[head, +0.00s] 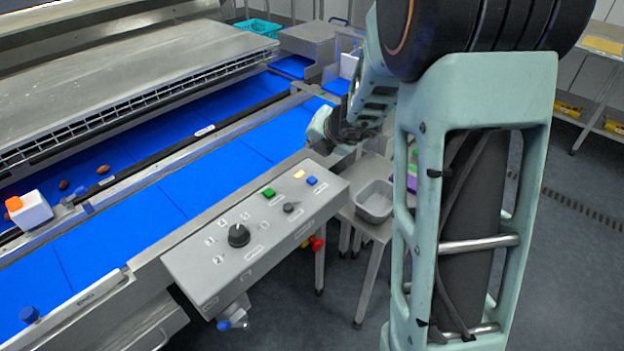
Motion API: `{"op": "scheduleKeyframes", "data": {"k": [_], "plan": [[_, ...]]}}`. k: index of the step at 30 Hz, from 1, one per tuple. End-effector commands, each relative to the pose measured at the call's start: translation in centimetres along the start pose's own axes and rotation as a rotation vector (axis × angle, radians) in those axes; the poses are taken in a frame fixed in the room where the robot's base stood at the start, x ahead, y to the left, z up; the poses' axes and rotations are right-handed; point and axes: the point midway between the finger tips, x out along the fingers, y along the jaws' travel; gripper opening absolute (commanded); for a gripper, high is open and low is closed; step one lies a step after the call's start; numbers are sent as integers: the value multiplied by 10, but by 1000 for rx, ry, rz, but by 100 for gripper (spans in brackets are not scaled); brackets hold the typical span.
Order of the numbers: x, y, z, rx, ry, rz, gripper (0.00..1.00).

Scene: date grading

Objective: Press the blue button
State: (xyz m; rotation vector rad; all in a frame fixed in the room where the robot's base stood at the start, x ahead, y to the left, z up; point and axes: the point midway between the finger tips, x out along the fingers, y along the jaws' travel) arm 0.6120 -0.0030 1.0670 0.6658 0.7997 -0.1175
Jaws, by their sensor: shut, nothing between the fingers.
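My gripper (322,140) is shut and empty, above and beyond the panel's far right end. It is apart from the blue button. My arm comes down from the upper right, and its wrist partly hides the gripper.
A black dial (238,236) and a small dark knob (289,208) stand up from the panel. A blue conveyor belt (170,205) runs behind it. A grey bin (375,203) sits on a stand to the right. Open floor lies in front.

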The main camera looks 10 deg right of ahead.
Motion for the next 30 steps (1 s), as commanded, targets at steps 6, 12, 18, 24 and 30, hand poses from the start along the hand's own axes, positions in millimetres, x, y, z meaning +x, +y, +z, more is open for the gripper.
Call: {"op": "scheduleKeyframes", "data": {"k": [6,12,18,24,30], "plan": [[13,-9,-9,-1,0,0,0],[30,-22,-22,-1,0,0,0],[48,-35,-34,-1,0,0,0],[59,-43,-43,-2,-1,0,0],[60,-44,-44,-2,-1,0,0]]}}
